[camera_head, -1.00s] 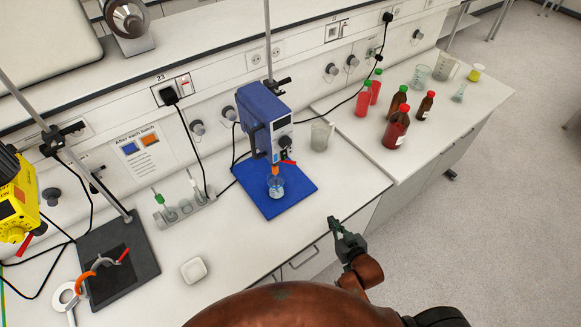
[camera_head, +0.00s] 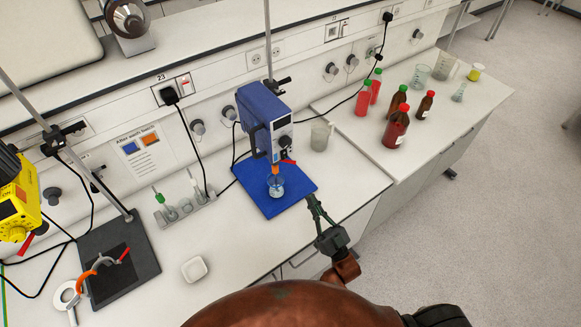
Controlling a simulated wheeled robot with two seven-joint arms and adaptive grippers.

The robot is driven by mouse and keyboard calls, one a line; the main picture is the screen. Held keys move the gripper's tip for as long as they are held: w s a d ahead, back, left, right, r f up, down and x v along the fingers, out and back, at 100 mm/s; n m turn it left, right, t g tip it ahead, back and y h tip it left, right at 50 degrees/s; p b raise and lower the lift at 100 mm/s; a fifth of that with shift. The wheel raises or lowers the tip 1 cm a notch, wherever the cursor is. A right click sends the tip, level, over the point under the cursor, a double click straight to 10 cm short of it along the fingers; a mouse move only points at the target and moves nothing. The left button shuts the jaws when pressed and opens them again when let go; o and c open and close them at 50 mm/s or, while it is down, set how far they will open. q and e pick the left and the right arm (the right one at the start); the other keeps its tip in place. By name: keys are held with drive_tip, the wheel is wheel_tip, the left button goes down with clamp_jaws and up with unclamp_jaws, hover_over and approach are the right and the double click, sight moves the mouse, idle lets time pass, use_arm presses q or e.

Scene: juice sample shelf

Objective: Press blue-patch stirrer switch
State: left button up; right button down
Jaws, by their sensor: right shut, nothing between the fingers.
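The blue stirrer (camera_head: 268,118) is clamped to an upright rod at the middle of the bench. It has a dark display on its front and a small red part (camera_head: 288,161) low on its right side. Its shaft reaches into a small glass beaker (camera_head: 276,186) on a blue base plate (camera_head: 299,199). I cannot tell which part is the switch. My right gripper (camera_head: 313,203) is shut and empty, near the right front corner of the blue plate and apart from the stirrer. My left gripper is not in view.
A glass beaker (camera_head: 320,134) stands right of the stirrer. Red and brown bottles (camera_head: 396,127) stand on the right bench. A yellow stirrer (camera_head: 18,200) and a dark plate (camera_head: 113,258) are at left. A white dish (camera_head: 194,269) lies in front. A notice (camera_head: 141,148) shows blue and orange patches.

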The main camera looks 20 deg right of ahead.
drive_tip(key=p, duration=0.4)
approach(285, 155)
wheel_tip(285, 155, up, 4)
drive_tip(key=w, duration=0.1)
drive_tip(key=w+a, duration=0.1)
drive_tip(key=w, duration=0.1)
drive_tip(key=shift+w+a+f, duration=0.15)
drive_tip(key=shift+a+f, duration=0.05)
drive_tip(key=shift+w+a+f+p, duration=0.15)
drive_tip(key=shift+w+p, duration=0.15)
drive_tip(key=shift+w, duration=0.2)
